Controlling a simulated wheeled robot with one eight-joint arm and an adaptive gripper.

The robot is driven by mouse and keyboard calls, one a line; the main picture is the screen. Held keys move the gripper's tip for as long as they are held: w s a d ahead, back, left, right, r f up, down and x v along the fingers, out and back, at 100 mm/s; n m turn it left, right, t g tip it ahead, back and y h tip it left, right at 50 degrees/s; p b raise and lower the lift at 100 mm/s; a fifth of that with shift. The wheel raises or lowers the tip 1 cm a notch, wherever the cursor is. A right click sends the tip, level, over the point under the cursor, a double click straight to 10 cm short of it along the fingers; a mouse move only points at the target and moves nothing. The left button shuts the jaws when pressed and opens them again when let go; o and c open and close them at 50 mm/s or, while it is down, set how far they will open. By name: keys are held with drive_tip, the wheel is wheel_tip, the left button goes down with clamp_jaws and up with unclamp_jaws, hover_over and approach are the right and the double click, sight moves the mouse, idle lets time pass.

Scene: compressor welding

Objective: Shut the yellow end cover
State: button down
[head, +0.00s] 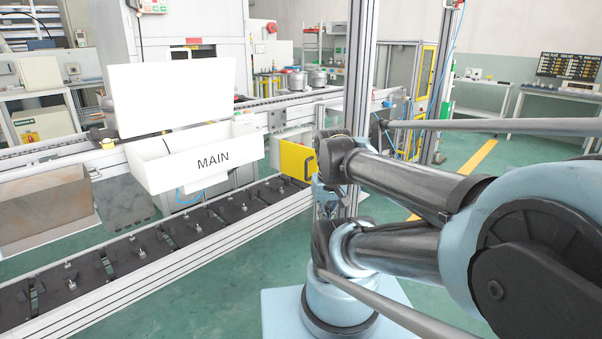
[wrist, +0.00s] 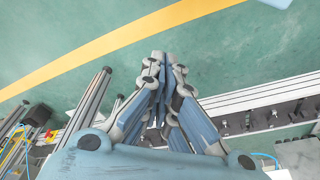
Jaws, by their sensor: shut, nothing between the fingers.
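The yellow end cover (head: 297,160) is a flat upright plate at the right end of the conveyor line in the head view, just right of the white MAIN box. It looks swung out at an angle from the line. My arm passes close to its right edge in the picture; I cannot tell whether they touch. My gripper (wrist: 160,58) shows in the wrist view with its fingers together and nothing between them, above green floor. I cannot make out the fingertips in the head view. The cover cannot be clearly identified in the wrist view.
The white MAIN box (head: 208,150) and the lower black conveyor (head: 150,242) lie left of the cover. A tall metal post (head: 358,90) rises behind my arm. In the wrist view the conveyor rail (wrist: 265,97) runs along the right, and open floor (wrist: 215,50) lies beyond the fingers.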

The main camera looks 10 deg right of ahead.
drive_tip(key=w+r+m+h, duration=0.15)
drive_tip(key=w+r, duration=0.25)
drive_tip(key=w, duration=0.4)
drive_tip(key=w+r+m, duration=0.2)
drive_tip(key=w+r, duration=0.1)
drive_tip(key=w, duration=0.6)
drive_tip(key=w+a+f+m+t, duration=0.1)
drive_tip(key=w+a+m, duration=0.1)
drive_tip(key=w, duration=0.7)
drive_tip(key=w+a+f+m, duration=0.1)
drive_tip(key=w+a+m, duration=0.15)
drive_tip(key=w, duration=0.75)
drive_tip(key=w+d+f, duration=0.4)
drive_tip(key=w+f, duration=0.2)
drive_tip(key=f, duration=0.3)
drive_tip(key=shift+w+d+f+h, duration=0.15)
drive_tip(key=shift+w+d+h, duration=0.05)
drive_tip(key=shift+w+h, duration=0.25)
